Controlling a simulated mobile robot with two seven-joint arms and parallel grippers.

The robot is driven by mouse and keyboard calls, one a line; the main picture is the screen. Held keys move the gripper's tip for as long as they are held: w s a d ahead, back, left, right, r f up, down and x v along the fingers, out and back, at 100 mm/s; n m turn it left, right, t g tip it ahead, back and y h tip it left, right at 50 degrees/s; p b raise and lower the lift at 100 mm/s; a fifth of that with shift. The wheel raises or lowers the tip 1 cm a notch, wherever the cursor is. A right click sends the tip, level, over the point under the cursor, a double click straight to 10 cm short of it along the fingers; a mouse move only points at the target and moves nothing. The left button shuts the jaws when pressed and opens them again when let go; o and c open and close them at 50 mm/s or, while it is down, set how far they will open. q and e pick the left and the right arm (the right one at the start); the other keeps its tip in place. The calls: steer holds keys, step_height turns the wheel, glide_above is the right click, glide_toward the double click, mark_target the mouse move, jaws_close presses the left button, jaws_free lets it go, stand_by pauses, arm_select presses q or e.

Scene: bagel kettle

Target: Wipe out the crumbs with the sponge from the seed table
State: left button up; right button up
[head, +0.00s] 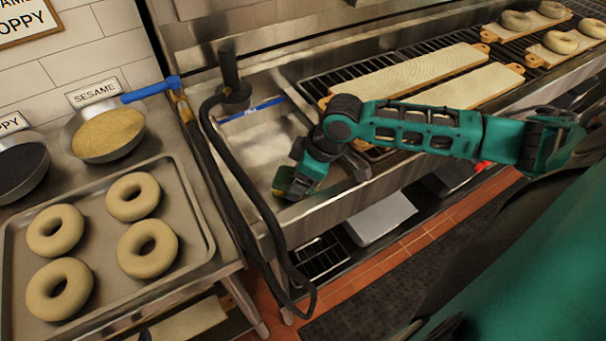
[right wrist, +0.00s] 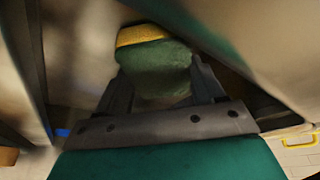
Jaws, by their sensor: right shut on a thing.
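My right gripper (head: 290,186) is low in the metal sink basin, left of the oven counter. In the right wrist view, my right gripper (right wrist: 158,90) is shut on a green and yellow sponge (right wrist: 155,66), held between its fingers. The seed table (head: 222,262) is at the left, with a metal tray (head: 205,235) of bagels on it. A bowl of sesame (head: 108,133) and a bowl of dark poppy seeds (head: 18,165) stand behind the tray. I cannot make out crumbs on the table. My left gripper is not in view.
Long boards (head: 410,75) lie on the grill at the right, with bagels on boards farther back. A grey box (head: 380,217) sits below the counter.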

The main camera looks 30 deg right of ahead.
mark_target(288, 166)
steer(key=shift+w, duration=2.1)
steer(key=shift+w+d+f, duration=0.1)
steer(key=shift+w, duration=0.9)
steer(key=shift+w+d+f+b, duration=0.1)
steer(key=shift+w+b, duration=0.3)
steer(key=shift+w, duration=0.6)
steer(key=shift+r+p, duration=0.45)
steer(key=shift+r, duration=2.6)
step_height(288, 166, up, 3)
